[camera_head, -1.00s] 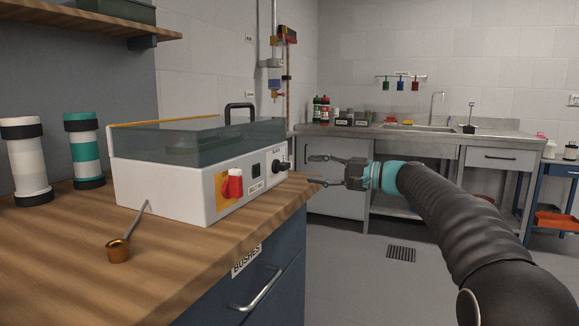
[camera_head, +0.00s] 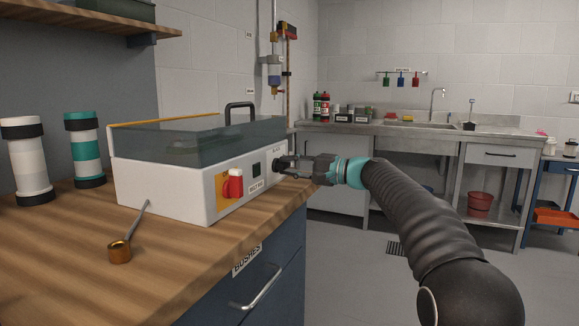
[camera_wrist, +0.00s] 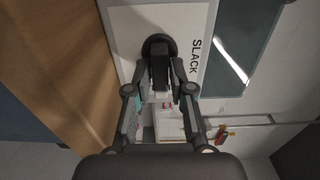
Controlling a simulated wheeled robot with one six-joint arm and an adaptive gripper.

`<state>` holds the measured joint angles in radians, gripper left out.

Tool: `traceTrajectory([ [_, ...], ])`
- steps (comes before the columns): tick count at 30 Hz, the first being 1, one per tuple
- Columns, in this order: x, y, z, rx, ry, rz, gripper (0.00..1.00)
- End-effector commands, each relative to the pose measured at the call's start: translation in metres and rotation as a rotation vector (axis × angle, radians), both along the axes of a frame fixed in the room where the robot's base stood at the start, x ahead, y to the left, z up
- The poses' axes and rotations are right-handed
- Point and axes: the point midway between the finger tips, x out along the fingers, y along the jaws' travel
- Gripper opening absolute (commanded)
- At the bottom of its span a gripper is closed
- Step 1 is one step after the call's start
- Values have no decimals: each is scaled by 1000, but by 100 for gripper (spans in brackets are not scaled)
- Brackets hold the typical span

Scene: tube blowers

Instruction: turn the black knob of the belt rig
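The belt rig (camera_head: 200,175) is a white box with a clear smoky cover, standing on the wooden bench. Its black knob (camera_wrist: 157,46) is a round disc with a raised bar, beside the printed word SLACK in the wrist view. In the head view the knob is mostly hidden behind my fingers at the right end of the front panel. My gripper (camera_wrist: 162,72) is at the knob, with one finger on each side of the bar. The fingers are drawn in close and appear to touch it. My gripper also shows in the head view (camera_head: 284,167).
A red switch (camera_head: 235,183) on a yellow plate sits left of the knob on the same panel. A brass-ended tool (camera_head: 120,251) lies in front on the wooden bench (camera_head: 70,260). Two banded cylinders stand at the left. A steel sink counter (camera_head: 440,128) is behind.

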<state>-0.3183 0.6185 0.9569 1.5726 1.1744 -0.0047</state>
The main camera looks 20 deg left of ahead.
Motion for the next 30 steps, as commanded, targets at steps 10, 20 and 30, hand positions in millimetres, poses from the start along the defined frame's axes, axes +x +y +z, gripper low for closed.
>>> traceTrajectory([
  [10, 0, 0, 0, -1, -9, 0, 0],
  [20, 0, 0, -1, -10, -147, 0, 0],
  [30, -1, 0, 2, -34, -452, 0, 0],
])
